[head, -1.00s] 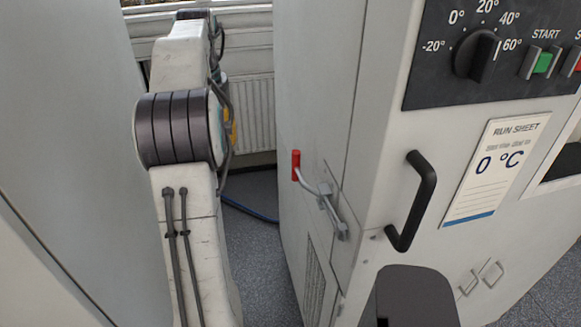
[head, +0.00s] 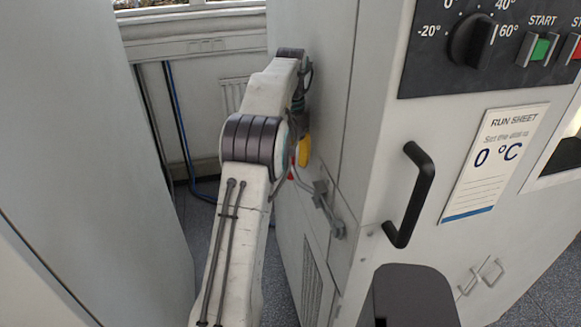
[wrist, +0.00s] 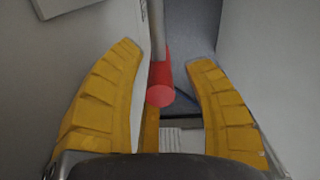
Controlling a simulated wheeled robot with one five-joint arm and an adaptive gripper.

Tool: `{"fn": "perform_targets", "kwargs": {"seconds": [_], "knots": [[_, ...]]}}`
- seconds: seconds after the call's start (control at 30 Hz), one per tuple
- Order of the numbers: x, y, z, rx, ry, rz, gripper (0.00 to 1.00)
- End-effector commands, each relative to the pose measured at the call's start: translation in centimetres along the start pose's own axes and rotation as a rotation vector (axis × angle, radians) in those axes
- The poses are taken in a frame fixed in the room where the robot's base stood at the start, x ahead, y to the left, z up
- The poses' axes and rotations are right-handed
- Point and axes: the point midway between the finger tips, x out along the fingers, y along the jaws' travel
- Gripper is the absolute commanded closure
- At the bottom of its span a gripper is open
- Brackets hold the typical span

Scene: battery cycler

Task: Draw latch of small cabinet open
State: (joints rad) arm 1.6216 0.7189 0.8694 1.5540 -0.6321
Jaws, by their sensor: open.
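The latch is a grey metal rod (head: 304,183) with a red grip on its end, mounted on the left side of the small cabinet (head: 345,110). In the head view my arm hides most of the red grip. In the wrist view the red grip (wrist: 161,88) sits between the two yellow fingers of my gripper (wrist: 166,65), nearer the left finger. The fingers are spread apart, and a gap shows on the right side of the grip. In the head view only a bit of my gripper (head: 304,150) shows behind the arm, close to the latch.
The cabinet front carries a black door handle (head: 411,195), a dial (head: 473,40), a green start button (head: 541,48) and a run sheet (head: 495,160). A tall grey panel (head: 90,150) stands on the left. A narrow floor gap lies between it and the cabinet.

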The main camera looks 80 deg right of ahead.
Motion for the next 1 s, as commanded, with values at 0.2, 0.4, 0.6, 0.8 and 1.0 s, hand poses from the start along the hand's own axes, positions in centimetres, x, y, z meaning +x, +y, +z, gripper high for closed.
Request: {"fn": "perform_targets", "kwargs": {"seconds": [0.2,0.4,0.6,0.8,1.0], "knots": [[1.9,-0.1,0.0,0.0,-0.001,0.0,0.53],[2.5,0.0,0.0,0.0,0.001,0.001,0.53],[2.5,0.0,0.0,0.0,0.001,0.001,0.53],[2.5,0.0,0.0,0.0,0.001,0.001,0.61],[2.5,0.0,0.0,0.0,0.001,0.001,0.79]]}}
